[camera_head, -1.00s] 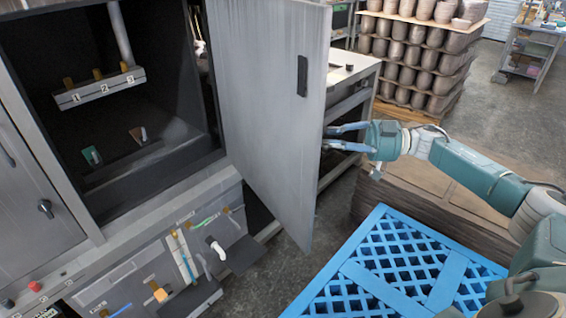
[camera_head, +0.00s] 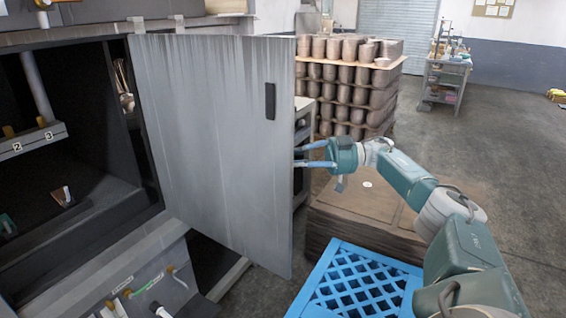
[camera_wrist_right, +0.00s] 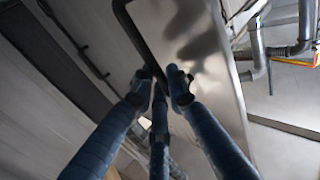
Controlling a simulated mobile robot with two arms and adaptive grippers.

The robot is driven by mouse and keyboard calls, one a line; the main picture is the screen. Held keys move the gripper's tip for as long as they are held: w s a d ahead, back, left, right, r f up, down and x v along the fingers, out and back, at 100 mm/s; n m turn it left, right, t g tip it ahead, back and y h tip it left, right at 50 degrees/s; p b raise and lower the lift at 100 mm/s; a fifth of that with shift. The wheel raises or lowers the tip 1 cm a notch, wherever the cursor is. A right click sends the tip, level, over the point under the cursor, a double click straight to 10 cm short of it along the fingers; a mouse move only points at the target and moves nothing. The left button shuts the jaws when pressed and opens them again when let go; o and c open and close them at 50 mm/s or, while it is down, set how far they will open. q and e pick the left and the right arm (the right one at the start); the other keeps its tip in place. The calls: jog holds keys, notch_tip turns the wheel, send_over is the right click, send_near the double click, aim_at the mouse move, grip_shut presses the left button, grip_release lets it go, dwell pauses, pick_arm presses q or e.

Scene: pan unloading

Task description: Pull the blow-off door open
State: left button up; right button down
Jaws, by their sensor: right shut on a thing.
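The grey metal blow-off door (camera_head: 205,150) stands swung out from the dark cabinet opening, in the middle left of the head view. A dark plate (camera_head: 270,101) is near the upper free edge of its visible face. My right gripper (camera_head: 300,156) is at the door's free edge, its blue fingertips partly hidden behind it. In the right wrist view my fingers (camera_wrist_right: 163,88) close on the lower end of a dark bar handle (camera_wrist_right: 137,35) beside the shiny door panel (camera_wrist_right: 185,35). My left gripper is out of view.
The cabinet interior holds a numbered bar (camera_head: 35,138). A blue pallet (camera_head: 365,280) and a brown stack (camera_head: 370,215) stand on the floor right of the door. Pallets of brown pots (camera_head: 350,90) are behind. A cart (camera_head: 447,80) stands farther back, with open floor around it.

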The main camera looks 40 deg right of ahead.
aim_at(281, 124)
jog(key=shift+r, duration=0.1)
jog(key=c, duration=1.8)
grip_release()
jog(key=shift+w, duration=0.1)
jog(key=shift+o, duration=0.2)
jog(key=shift+w+a, duration=0.15)
jog(key=shift+a, duration=0.05)
notch_tip(281, 124, up, 10)
jog(key=shift+f, duration=0.1)
